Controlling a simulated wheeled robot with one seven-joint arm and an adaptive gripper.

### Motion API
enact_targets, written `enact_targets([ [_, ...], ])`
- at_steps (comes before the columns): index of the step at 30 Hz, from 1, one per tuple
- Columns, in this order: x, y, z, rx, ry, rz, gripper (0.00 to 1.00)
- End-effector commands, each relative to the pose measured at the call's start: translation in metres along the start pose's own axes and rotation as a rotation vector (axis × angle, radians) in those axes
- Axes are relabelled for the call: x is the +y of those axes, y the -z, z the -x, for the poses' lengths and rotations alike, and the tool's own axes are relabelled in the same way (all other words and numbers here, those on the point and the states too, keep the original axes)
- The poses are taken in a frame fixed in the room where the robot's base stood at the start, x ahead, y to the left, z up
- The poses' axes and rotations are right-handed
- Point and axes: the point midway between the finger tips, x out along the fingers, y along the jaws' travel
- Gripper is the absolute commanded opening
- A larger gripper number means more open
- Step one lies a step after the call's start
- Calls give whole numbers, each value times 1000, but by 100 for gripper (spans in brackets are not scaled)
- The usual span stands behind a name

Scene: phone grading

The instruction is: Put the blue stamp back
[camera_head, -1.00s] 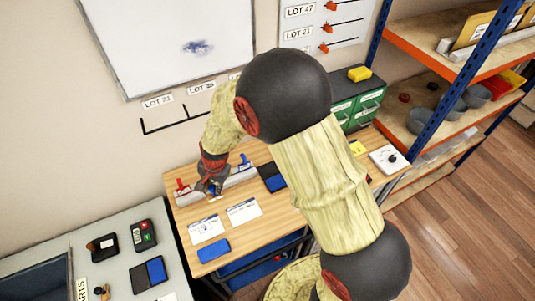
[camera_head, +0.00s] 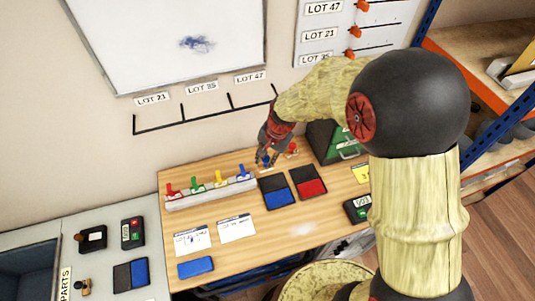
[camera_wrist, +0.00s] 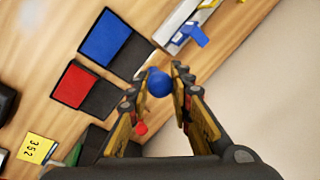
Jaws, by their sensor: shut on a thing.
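My gripper (camera_head: 265,161) is shut on the blue stamp, just right of the stamp rack's end. In the wrist view, the stamp's round blue knob (camera_wrist: 159,83) sits between the fingertips; its lower part is hidden. I cannot tell whether it touches the table. The pale rack (camera_head: 212,196) carries upright red (camera_head: 170,189), green (camera_head: 195,184), yellow (camera_head: 218,177) and blue (camera_head: 242,171) pieces in a row. The blue piece (camera_wrist: 190,35) also shows in the wrist view, apart from my fingers.
A blue ink pad (camera_head: 278,194) and a red ink pad (camera_head: 310,187) lie in front of my gripper. A red knob (camera_head: 292,149) stands close on its right. A green drawer box (camera_head: 345,147) is further right. The wall is close behind.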

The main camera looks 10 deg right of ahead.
Motion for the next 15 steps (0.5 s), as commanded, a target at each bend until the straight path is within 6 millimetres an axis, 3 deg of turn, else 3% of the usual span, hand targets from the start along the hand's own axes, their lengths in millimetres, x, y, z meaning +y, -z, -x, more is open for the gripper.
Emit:
enact_targets([
  [7, -21, 44, -29, -1, -1, -1, 5],
  [15, -30, 75, -74, -2, -2, -1, 5],
])
